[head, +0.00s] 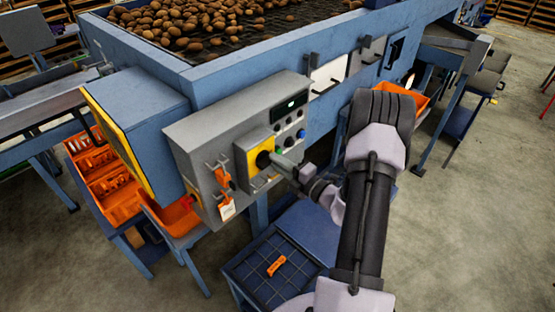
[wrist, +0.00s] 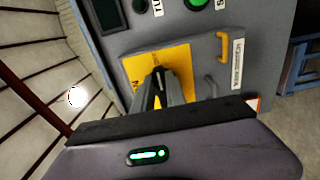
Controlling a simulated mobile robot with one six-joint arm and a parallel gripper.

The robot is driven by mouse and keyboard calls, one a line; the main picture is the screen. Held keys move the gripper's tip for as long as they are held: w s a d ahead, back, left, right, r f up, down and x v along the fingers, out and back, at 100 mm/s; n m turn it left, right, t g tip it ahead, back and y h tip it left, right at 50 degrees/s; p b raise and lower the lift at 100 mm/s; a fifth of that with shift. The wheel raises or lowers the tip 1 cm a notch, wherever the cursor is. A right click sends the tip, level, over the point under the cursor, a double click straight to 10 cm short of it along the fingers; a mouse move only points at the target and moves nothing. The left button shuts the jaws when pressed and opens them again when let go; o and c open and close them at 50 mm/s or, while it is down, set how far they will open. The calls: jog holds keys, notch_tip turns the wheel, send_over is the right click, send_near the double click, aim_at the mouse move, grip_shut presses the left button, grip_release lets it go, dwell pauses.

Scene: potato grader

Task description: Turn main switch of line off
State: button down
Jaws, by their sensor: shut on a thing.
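The main switch is a black rotary knob on a yellow plate (head: 252,150) on the grey control panel (head: 200,135). The yellow plate also shows in the wrist view (wrist: 180,62). My gripper (head: 268,159) reaches the knob from the right and is shut on it. In the wrist view my gripper's fingers (wrist: 158,78) close around the dark knob in front of the plate. The fingers hide most of the knob, so I cannot tell its exact position. A yellow loop (wrist: 223,46) and a white label (wrist: 237,63) sit beside the plate.
Orange lock-like items (head: 221,175) and a white tag (head: 227,209) hang on the panel left of the switch. A display (head: 291,105) and buttons sit above and right. A blue table (head: 250,268) with an orange item (head: 276,265) stands below. Potatoes (head: 190,20) lie on the grader.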

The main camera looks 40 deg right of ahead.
dwell(0.4)
jog(key=c, duration=1.4)
grip_release()
jog(key=shift+o, duration=0.2)
jog(key=s+d+b, duration=0.1)
jog(key=s+d, duration=0.1)
jog(key=s, duration=1.5)
jog(key=shift+s+d, duration=0.2)
